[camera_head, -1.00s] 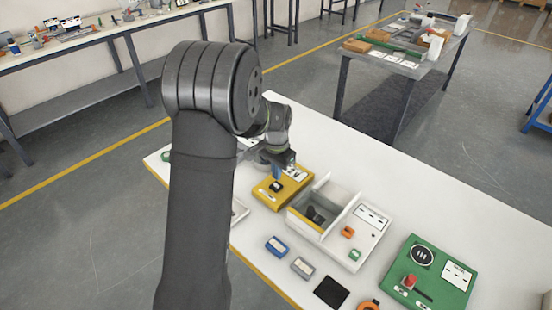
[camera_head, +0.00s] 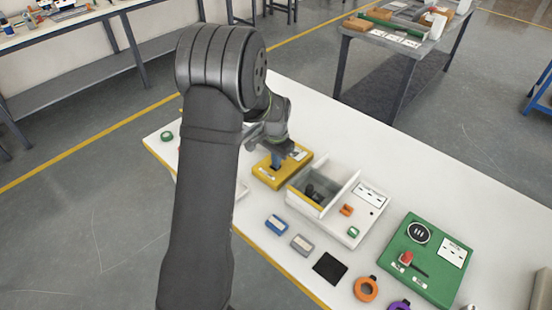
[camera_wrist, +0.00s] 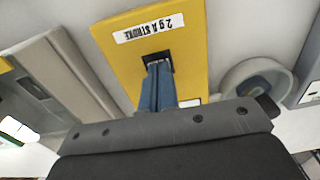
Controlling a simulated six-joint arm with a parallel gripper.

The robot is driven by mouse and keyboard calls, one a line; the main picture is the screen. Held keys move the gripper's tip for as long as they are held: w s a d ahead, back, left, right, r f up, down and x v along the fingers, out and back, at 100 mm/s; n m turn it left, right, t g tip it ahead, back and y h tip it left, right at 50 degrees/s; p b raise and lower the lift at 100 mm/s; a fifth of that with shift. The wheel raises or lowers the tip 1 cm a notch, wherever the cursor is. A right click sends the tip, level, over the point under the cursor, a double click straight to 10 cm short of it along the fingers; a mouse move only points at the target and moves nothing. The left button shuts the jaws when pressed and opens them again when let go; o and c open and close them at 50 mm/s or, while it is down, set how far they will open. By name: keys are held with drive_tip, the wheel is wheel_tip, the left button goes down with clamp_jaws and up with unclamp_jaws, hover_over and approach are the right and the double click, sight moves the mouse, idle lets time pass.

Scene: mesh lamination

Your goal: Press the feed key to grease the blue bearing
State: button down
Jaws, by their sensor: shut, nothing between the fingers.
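A yellow box (camera_head: 267,178) stands on the white table, in line with my gripper. In the wrist view the yellow box (camera_wrist: 112,60) carries a label reading "2 g A STROKE" and a dark recess (camera_wrist: 148,57), which I take to be the feed key's place. My gripper (camera_wrist: 158,66) is shut and empty, its blue fingers with their tips at the recess. The fingers hide most of it, so contact and key depth cannot be told. In the head view my gripper (camera_head: 277,162) reaches down over the box. A round grey holder (camera_wrist: 232,82) with a bluish centre lies beside the box; whether this is the blue bearing is unclear.
A white-walled open bin (camera_head: 328,190) stands close right of the yellow box. A blue block (camera_head: 276,224) and a grey block (camera_head: 302,245) lie in front. A green panel (camera_head: 428,255) with a red knob (camera_head: 406,258) stands farther right.

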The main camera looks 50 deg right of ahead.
drive_tip(key=shift+s+a+f, duration=0.15)
drive_tip(key=shift+a+f, duration=0.1)
drive_tip(key=shift+f, duration=0.25)
wheel_tip(320, 180, up, 15)
drive_tip(key=shift+d, duration=0.25)
